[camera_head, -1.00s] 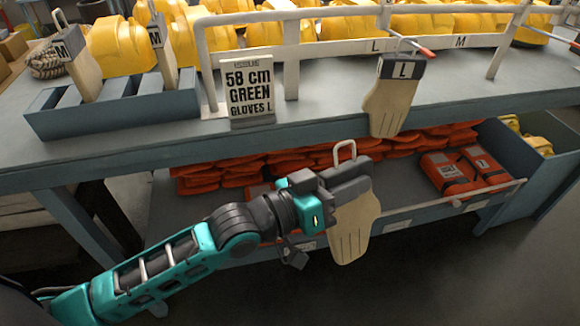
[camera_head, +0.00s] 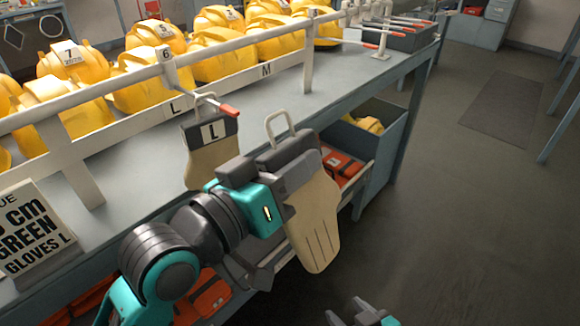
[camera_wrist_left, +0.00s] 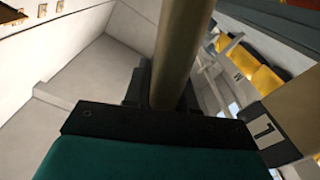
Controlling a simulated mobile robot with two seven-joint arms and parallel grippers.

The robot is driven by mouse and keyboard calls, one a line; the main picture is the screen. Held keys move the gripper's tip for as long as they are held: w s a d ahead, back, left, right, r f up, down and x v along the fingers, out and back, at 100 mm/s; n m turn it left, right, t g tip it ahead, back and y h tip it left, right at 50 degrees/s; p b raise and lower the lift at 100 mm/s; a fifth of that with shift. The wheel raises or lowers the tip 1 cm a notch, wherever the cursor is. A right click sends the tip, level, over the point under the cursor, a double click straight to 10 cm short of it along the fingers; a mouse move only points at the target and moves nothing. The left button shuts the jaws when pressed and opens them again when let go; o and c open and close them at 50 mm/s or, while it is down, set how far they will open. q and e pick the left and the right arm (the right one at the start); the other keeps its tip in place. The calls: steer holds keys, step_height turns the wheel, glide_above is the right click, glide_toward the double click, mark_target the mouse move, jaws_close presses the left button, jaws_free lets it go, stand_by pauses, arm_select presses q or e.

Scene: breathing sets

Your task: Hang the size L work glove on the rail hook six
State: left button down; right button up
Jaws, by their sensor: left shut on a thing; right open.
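My left gripper (camera_head: 284,166) is shut on the cuff of a beige work glove (camera_head: 316,222) with a dark cuff and a pale wire loop (camera_head: 280,126) on top. The gripper hides any size label on it. In the left wrist view the held glove (camera_wrist_left: 180,50) shows edge-on. The rail hook six (camera_head: 210,97), under a plate marked 6 (camera_head: 165,54), is a rod with a red tip. Another beige glove marked L (camera_head: 212,150) hangs there by its loop, left of the held glove. My right gripper (camera_head: 362,314) is open at the bottom edge, partly out of view.
A white rail (camera_head: 235,46) runs along the grey bench, with yellow helmets behind it. A sign (camera_head: 32,230) reading green gloves L stands at the left. More red-tipped hooks (camera_head: 385,45) are farther along. Floor at right is clear.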

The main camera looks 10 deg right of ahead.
arm_select(q)
steer(key=shift+w+a+f+b, duration=0.1)
steer(key=shift+w+a+b, duration=0.25)
steer(key=shift+b, duration=0.1)
steer(key=shift+w+a+f+b, duration=0.25)
steer(key=shift+w+a+b, duration=0.9)
steer(key=shift+w, duration=0.4)
steer(key=shift+w+a+f+b, duration=0.3)
steer(key=shift+w+a+b, duration=0.8)
steer(key=shift+w, duration=0.5)
steer(key=shift+w+a+f+b, duration=0.25)
steer(key=shift+w+a+b, duration=0.9)
steer(key=shift+w, duration=0.4)
arm_select(e)
steer(key=shift+y, duration=0.3)
steer(key=shift+w+a+f, duration=0.15)
steer(key=shift+a+f, duration=0.2)
steer(key=shift+f, duration=0.45)
steer(key=shift+w+a+f, duration=0.1)
steer(key=shift+a+f, duration=0.2)
steer(key=shift+f, duration=0.5)
steer(key=shift+w+a+f, duration=0.15)
steer(key=shift+a+f, duration=0.2)
steer(key=shift+f, duration=0.45)
steer(key=shift+s+f, duration=0.1)
steer(key=shift+f, duration=0.1)
